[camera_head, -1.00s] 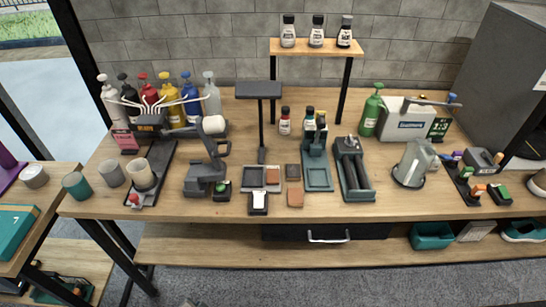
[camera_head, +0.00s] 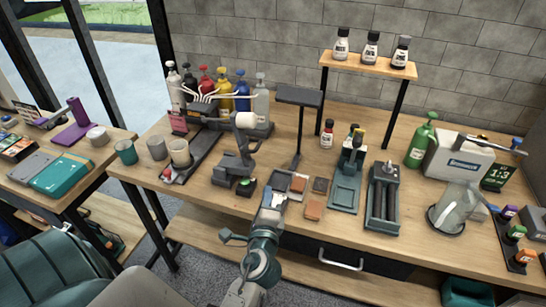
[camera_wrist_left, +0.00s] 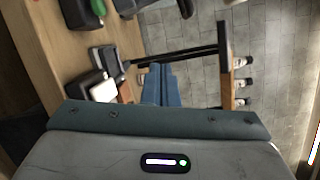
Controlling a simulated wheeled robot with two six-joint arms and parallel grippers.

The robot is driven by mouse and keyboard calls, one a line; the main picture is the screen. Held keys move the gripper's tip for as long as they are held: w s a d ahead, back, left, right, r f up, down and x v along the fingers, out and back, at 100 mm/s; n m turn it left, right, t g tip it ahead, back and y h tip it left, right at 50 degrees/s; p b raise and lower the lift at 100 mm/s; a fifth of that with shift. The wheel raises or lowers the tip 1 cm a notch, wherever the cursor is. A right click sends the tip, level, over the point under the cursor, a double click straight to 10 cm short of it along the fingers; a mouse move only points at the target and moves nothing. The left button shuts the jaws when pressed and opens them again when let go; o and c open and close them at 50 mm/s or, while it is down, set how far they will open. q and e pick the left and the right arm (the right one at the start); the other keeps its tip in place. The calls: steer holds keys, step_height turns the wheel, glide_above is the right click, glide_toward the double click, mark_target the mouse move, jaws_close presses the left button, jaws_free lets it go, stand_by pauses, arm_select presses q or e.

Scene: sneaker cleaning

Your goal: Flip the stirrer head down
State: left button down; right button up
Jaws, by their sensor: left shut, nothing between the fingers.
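The stirrer (camera_head: 232,172) is a dark grey stand with a jointed arm on the wooden bench. Its head (camera_head: 246,120), a white cylinder, is raised at the top of the arm and points right. A beaker (camera_head: 179,152) stands on a dark base to its left. My left gripper (camera_head: 279,190) reaches up from the bottom of the head view, right of and nearer than the stirrer, apart from it. Its blue-grey fingers (camera_wrist_left: 160,85) are shut and empty in the left wrist view. My right gripper is not in view.
A small black box with a green button (camera_head: 246,186) sits beside the stirrer base. A dark post with a flat top (camera_head: 298,97) stands behind my gripper. Coloured bottles (camera_head: 223,92) with white tubes stand behind the stirrer. Small square trays (camera_head: 299,184) lie near my fingers.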

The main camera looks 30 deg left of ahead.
arm_select(q)
steer(key=shift+w+d+r+m+t, duration=0.25)
steer(key=shift+d+r+m+t, duration=0.05)
steer(key=shift+d+r+m, duration=0.15)
steer(key=shift+w+d+r+m+t, duration=0.25)
steer(key=shift+d+r+m+t, duration=0.1)
steer(key=shift+r+m, duration=0.1)
steer(key=shift+w, duration=0.1)
steer(key=w+a+r+p, duration=0.2)
steer(key=w+a+p, duration=0.4)
steer(key=w+a, duration=0.1)
steer(key=shift+w+a+r, duration=0.35)
steer(key=shift+a, duration=0.25)
